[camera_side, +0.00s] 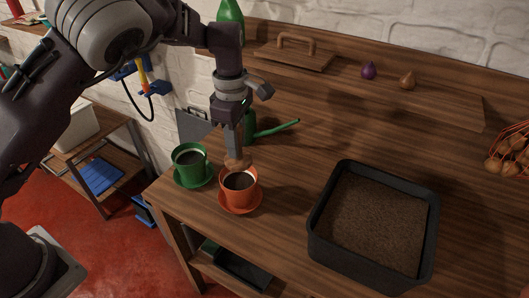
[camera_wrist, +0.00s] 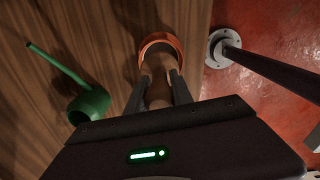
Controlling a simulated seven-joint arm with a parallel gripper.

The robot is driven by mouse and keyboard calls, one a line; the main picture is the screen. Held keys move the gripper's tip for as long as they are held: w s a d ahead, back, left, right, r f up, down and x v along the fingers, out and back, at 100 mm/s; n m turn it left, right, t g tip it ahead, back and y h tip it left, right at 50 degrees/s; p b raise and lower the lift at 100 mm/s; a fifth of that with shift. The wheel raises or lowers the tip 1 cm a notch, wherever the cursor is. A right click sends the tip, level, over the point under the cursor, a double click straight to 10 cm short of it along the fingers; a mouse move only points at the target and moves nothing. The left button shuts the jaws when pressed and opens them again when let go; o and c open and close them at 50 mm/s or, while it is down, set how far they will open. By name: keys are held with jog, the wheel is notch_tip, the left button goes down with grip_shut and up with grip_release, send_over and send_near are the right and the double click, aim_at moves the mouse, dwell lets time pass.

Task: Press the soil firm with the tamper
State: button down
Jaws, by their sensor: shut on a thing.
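My gripper (camera_side: 236,152) points down at the back of the orange pot (camera_side: 240,198). It is shut on a wooden tamper (camera_side: 238,164), which also shows between the fingers in the wrist view (camera_wrist: 157,92). The tamper's lower end overlaps the pot's back rim in the side view; I cannot tell whether it touches the pot or soil. Dark soil (camera_side: 239,181) shows in the orange pot, which stands upright on an orange saucer. The orange rim appears beyond the tamper in the wrist view (camera_wrist: 161,38). A green pot (camera_side: 189,168) with dark soil stands to the left on a green saucer.
A black tray (camera_side: 318,238) of brown soil stands at right. A green watering can (camera_side: 250,124) stands behind the pots, its spout pointing right. A raised shelf (camera_side: 440,100) at the back holds a board and two small bulbs. The bench's left edge is near the green pot.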

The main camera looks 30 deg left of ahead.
aim_at(237, 163)
jog(key=shift+s+a+r, duration=0.1)
jog(key=shift+s+a, duration=0.05)
jog(key=shift+a, duration=0.05)
jog(key=shift+f, duration=3.55)
jog(key=shift+f, duration=0.6)
jog(key=shift+r, duration=4.55)
